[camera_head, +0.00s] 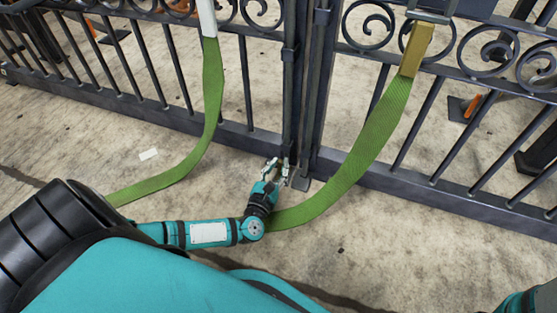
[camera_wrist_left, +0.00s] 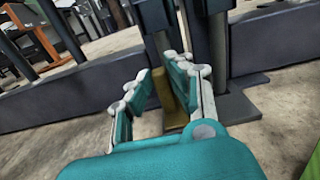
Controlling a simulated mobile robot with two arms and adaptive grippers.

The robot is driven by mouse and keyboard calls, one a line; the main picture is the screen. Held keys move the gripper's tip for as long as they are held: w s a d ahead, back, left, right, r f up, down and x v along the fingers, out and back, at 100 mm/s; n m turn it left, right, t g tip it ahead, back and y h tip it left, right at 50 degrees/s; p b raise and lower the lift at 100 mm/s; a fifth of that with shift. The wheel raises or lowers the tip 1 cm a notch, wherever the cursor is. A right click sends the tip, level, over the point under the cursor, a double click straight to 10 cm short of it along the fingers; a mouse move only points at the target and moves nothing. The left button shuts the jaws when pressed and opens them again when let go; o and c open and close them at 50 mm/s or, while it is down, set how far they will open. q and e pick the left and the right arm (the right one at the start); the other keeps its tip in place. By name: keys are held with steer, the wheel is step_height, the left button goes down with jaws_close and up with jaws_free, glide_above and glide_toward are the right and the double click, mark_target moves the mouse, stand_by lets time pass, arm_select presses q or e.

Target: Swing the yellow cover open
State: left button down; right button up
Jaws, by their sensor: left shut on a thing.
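My left gripper (camera_head: 278,170) is low down at the foot of the gate posts, where the two gate leaves meet. In the left wrist view its two fingers stand apart around a dull yellow piece (camera_wrist_left: 168,100), which looks like the yellow cover. The piece stands close against the right-hand finger, in front of the dark post, and the gripper is shut on it. Its lower end is partly hidden by the finger. In the head view the gripper hides it. My right gripper is not in view.
The dark metal gate (camera_head: 255,140) with scrolls and bars spans the view. A green strap (camera_head: 208,100) hangs at left, another (camera_head: 370,130) at right from a yellow-gold fitting (camera_head: 416,48). A dark plate (camera_wrist_left: 235,108) lies by the post. The pale floor in front is mostly clear.

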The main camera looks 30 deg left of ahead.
arm_select(q)
steer(key=shift+d+n+y+p, duration=0.1)
steer(key=shift+n+y+p, duration=0.25)
steer(key=shift+n+y, duration=0.2)
steer(key=shift+g+y, duration=0.3)
steer(key=shift+y, duration=0.15)
steer(key=c, duration=1.2)
jaws_free()
steer(key=shift+c, duration=0.2)
steer(key=shift+v, duration=3.75)
